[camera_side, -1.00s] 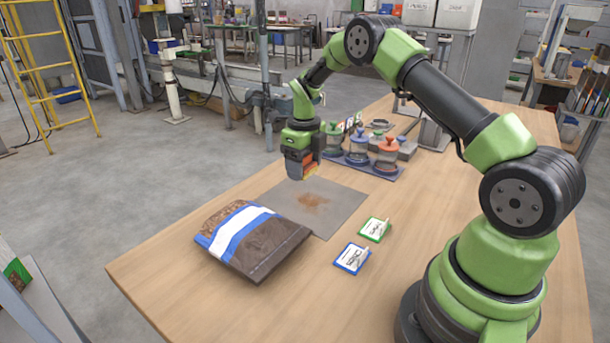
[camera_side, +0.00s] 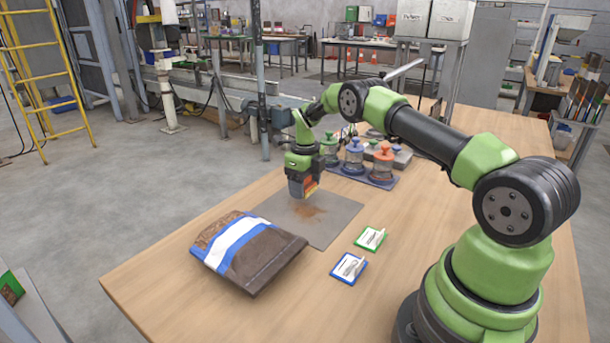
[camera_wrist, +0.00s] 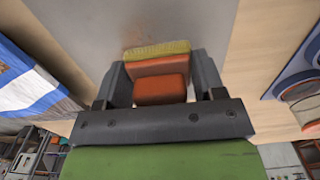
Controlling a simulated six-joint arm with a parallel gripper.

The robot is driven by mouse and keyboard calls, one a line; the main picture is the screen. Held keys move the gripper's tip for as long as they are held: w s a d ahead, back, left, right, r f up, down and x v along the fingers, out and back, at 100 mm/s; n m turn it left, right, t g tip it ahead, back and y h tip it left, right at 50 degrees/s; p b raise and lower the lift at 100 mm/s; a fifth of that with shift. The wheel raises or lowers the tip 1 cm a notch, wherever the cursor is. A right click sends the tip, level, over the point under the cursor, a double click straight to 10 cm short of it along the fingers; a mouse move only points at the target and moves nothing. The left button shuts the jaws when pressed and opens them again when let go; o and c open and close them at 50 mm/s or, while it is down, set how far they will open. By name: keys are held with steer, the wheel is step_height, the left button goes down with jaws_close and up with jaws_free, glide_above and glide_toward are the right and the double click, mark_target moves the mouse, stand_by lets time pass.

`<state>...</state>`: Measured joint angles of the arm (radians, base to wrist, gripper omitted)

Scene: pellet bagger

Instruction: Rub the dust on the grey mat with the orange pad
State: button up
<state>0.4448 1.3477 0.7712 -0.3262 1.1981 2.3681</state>
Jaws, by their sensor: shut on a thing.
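The grey mat (camera_side: 342,214) lies flat on the wooden table. A patch of reddish-brown dust (camera_side: 309,212) is spread near its middle. My gripper (camera_side: 303,190) is over the mat, just behind the dust in the side view. It is shut on the orange pad (camera_wrist: 160,85), which has a yellow underside (camera_wrist: 157,49). In the side view the pad (camera_side: 310,187) is low, close to the mat; I cannot tell if it touches. In the wrist view the mat (camera_wrist: 180,15) shows beyond the pad, with the dust largely hidden.
A brown bag with blue and white bands (camera_side: 248,250) lies at the mat's front left. A green-edged card (camera_side: 371,239) and a blue-edged card (camera_side: 349,268) lie in front right. A tray of lidded jars (camera_side: 365,178) stands behind the mat.

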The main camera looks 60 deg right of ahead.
mark_target(300, 225)
step_height(300, 225, down, 3)
steer(key=shift+a+f, duration=0.15)
steer(key=shift+a, duration=3.25)
steer(key=shift+c, duration=0.2)
steer(key=shift+a, duration=0.35)
steer(key=shift+s+a, duration=0.15)
steer(key=shift+s, duration=0.9)
steer(key=shift+d+f, duration=0.1)
steer(key=shift+d, duration=3.75)
steer(key=shift+s+d, duration=0.1)
steer(key=shift+s, duration=0.9)
steer(key=shift+a, duration=3.9)
step_height(300, 225, up, 8)
steer(key=shift+r, duration=0.2)
